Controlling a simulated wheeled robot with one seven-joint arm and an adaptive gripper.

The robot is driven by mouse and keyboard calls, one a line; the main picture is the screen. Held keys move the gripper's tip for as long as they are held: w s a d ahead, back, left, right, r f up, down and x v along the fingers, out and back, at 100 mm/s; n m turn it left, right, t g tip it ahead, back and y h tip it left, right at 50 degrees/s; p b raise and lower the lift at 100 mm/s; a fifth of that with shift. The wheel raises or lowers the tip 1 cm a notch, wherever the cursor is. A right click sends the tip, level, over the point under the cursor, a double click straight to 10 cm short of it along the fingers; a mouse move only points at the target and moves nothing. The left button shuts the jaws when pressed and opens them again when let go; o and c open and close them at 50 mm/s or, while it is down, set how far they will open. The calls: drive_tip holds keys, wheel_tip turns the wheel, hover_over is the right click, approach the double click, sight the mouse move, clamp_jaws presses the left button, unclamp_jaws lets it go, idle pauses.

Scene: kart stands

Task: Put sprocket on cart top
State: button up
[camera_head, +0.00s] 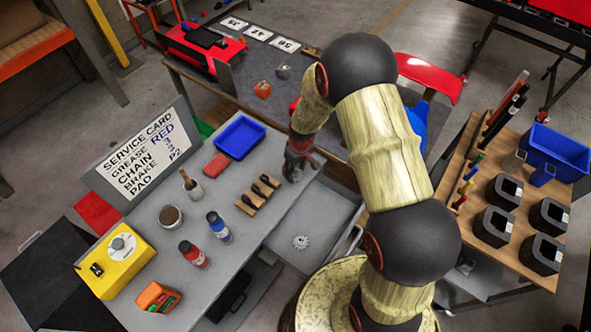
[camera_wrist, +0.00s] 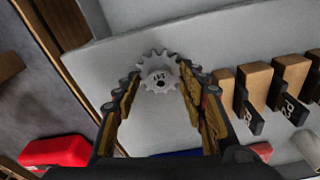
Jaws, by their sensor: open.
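My gripper (camera_head: 294,174) is open and empty, pointing down above the grey worktop's right edge. A grey worktop (camera_head: 150,255) and a wooden-topped stand (camera_head: 480,160) are both in view; which is the cart top I cannot tell.
On the grey worktop are a wooden rack (camera_head: 250,203), blue tray (camera_head: 239,136), red box (camera_head: 216,164), bottles (camera_head: 192,254), a yellow device (camera_head: 116,258) and a service card sign (camera_head: 140,155). Black bins (camera_head: 494,227) fill much of the wooden top.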

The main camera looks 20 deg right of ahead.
drive_tip(key=shift+r, duration=0.55)
wheel_tip(320, 180, up, 11)
drive_tip(key=s+p, duration=0.1)
wheel_tip(320, 180, up, 9)
drive_tip(key=t, duration=0.1)
hover_over(298, 175)
drive_tip(key=s, duration=0.2)
drive_tip(key=s+r+m+t, duration=0.15)
drive_tip(key=s+r, duration=0.35)
drive_tip(key=r, duration=0.5)
drive_tip(key=s+r+m+t, duration=0.1)
drive_tip(key=s+r, duration=0.4)
drive_tip(key=s, duration=0.3)
drive_tip(key=s+r+m+t, duration=0.1)
drive_tip(key=s+r+m, duration=0.1)
drive_tip(key=s+r, duration=0.3)
drive_tip(key=s, duration=0.4)
drive_tip(key=shift+s+a+r+h, duration=0.2)
drive_tip(key=shift+a+r+h, duration=0.05)
drive_tip(key=shift+r+h, duration=0.1)
